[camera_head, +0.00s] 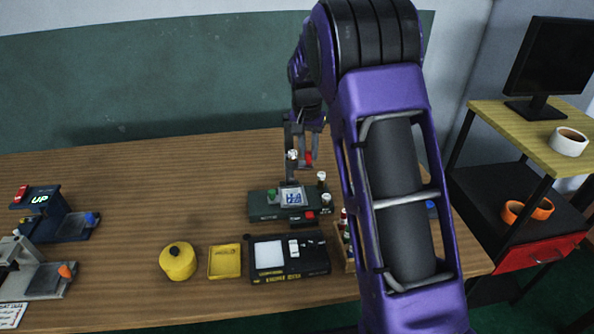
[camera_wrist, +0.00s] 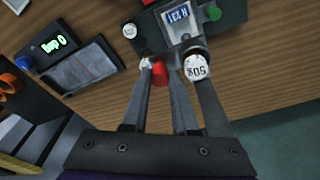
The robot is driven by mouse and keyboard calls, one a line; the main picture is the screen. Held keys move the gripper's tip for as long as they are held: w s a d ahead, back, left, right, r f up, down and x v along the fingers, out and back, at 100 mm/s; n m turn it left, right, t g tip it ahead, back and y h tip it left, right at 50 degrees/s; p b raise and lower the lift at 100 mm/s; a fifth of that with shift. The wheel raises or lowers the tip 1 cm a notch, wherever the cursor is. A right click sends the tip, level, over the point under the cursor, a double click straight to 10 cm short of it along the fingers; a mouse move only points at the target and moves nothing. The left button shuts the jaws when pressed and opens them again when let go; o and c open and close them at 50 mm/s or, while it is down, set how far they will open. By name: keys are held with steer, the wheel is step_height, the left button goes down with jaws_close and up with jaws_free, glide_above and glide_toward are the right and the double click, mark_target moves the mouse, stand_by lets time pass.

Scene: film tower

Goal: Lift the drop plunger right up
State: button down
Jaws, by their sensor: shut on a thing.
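The task's device is a dark green box (camera_head: 262,209) with a pale display (camera_head: 292,197), in the middle of the wooden table. My gripper (camera_head: 301,158) is above its back part, pointing down. In the wrist view my gripper (camera_wrist: 160,78) is shut on a red piece (camera_wrist: 160,73), which I take for the drop plunger; it shows beside the fingers in the head view (camera_head: 308,157). A white-topped knob marked 50X (camera_wrist: 197,66) stands close to the right finger. The fingers hide the plunger's lower part, so I cannot tell its height.
White-topped knobs (camera_head: 322,175) stand at the box's right end. In front are a yellow round pot (camera_head: 178,262), a yellow tray (camera_head: 225,276) and a black device (camera_head: 317,256). A blue device (camera_head: 70,226) stands at the left. The table's back left is clear.

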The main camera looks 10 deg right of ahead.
steer(key=shift+r+p, duration=2.05)
steer(key=shift+r, duration=0.9)
steer(key=c, duration=0.8)
jaws_free()
steer(key=shift+o, duration=0.2)
steer(key=shift+r, duration=2.45)
